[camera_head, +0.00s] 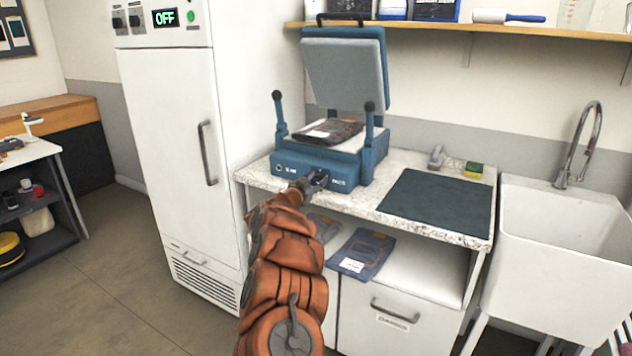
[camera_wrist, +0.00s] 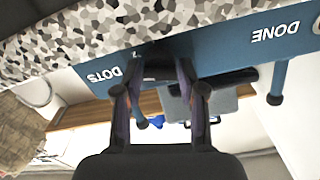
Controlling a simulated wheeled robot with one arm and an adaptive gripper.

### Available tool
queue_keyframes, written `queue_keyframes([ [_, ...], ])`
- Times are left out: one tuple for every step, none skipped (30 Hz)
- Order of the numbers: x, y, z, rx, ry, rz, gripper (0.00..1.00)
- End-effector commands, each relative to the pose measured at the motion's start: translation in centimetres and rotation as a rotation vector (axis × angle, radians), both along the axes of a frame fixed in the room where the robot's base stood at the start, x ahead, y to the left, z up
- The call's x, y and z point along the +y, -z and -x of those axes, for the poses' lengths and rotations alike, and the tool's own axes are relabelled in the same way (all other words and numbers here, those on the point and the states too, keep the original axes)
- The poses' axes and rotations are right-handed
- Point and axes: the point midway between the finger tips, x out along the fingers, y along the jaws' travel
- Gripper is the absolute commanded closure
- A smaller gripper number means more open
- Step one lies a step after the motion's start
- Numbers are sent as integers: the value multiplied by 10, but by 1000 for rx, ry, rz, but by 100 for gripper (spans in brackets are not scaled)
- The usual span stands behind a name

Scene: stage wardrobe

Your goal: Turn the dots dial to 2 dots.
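The blue heat press (camera_head: 338,165) stands on the speckled counter with its upper plate raised. Its front panel carries the label DOTS at the right and DONE at the left. My gripper (camera_head: 318,180) is at the panel, just left of DOTS. In the upside-down wrist view, the fingers of my gripper (camera_wrist: 160,68) stand apart on either side of the dark dots dial (camera_wrist: 162,50). Whether they press on it is unclear. A small mark shows beside the dial, but the dial's pointer and most of its scale are hidden.
A dark folded garment (camera_head: 330,131) lies on the press's lower plate. A dark mat (camera_head: 437,203) lies to the right on the counter, with a sponge (camera_head: 473,170) behind it. A white cabinet (camera_head: 170,130) with an OFF display stands left; a sink (camera_head: 565,225) stands right.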

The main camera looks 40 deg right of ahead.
Motion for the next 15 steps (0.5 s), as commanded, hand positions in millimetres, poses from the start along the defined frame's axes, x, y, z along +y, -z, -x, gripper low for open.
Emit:
queue_keyframes([
  [0, 0, 0, 0, 0, 0, 68],
  [0, 0, 0, 0, 0, 0, 71],
  [0, 0, 0, 0, 0, 0, 75],
  [0, 0, 0, 0, 0, 0, 79],
  [0, 0, 0, 0, 0, 0, 82],
  [0, 0, 0, 0, 0, 0, 86],
  [0, 0, 0, 0, 0, 0, 89],
  [0, 0, 0, 0, 0, 0, 92],
  [0, 0, 0, 0, 0, 0, 96],
  [0, 0, 0, 0, 0, 0, 99],
  [0, 0, 0, 0, 0, 0, 100],
  [0, 0, 0, -2, 0, -1, 100],
  [0, 1, 0, -6, 0, -2, 100],
  [0, 2, 0, -14, 0, -4, 100],
  [0, 3, 0, -32, 0, -10, 100],
])
